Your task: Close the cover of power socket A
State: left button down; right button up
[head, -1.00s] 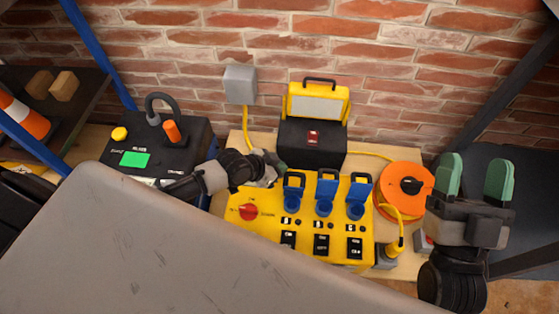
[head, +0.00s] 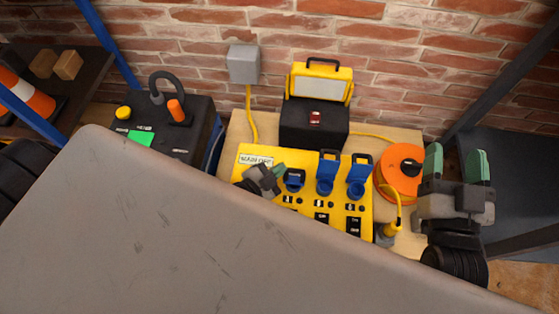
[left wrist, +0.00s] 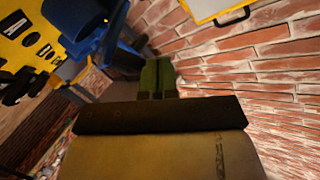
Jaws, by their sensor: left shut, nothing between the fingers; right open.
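A yellow power box (head: 248,176) carries three blue sockets in a row; their letters are too small to read. The leftmost socket's cover (head: 294,180) is lowered; I cannot tell whether it is fully shut. The middle cover (head: 327,170) and right cover (head: 360,175) stand up, open. My left gripper (head: 279,171) is shut and empty, just left of the leftmost socket. In the left wrist view its green fingertips (left wrist: 157,78) are together beside blue socket parts (left wrist: 85,22); contact is unclear. My right gripper (head: 457,165) is open and empty, right of the orange reel.
A black case with a yellow-framed lamp (head: 314,125) stands behind the box. An orange reel (head: 400,172) and yellow cable plug (head: 388,232) are at its right. A black unit with an orange handle (head: 177,112) is at left. A brick wall closes the back.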

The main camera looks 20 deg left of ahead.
pick_arm(q)
jog(key=shift+s+d+f+t+b, duration=0.2)
jog(key=shift+s+f+t+b, duration=0.25)
jog(key=shift+s+f, duration=0.3)
jog(key=shift+s+d+f+m+t+h, duration=0.1)
jog(key=shift+s+f+m+t+h, duration=0.2)
jog(key=shift+m, duration=0.2)
jog(key=shift+s+f+b, duration=0.2)
jog(key=shift+s+b, duration=0.05)
jog(key=shift+b, duration=0.2)
jog(key=shift+s+d+f, duration=0.1)
pick_arm(e)
notch_tip(320, 180, up, 6)
jog(key=s+t+y, duration=0.1)
jog(key=s+t, duration=0.2)
jog(key=t, duration=0.2)
jog(key=shift+a+f+t+y, duration=0.15)
jog(key=shift+f+t+y, duration=0.05)
jog(key=shift+t+y, duration=0.2)
pick_arm(q)
jog(key=shift+s+f, duration=0.1)
jog(key=shift+f, duration=0.05)
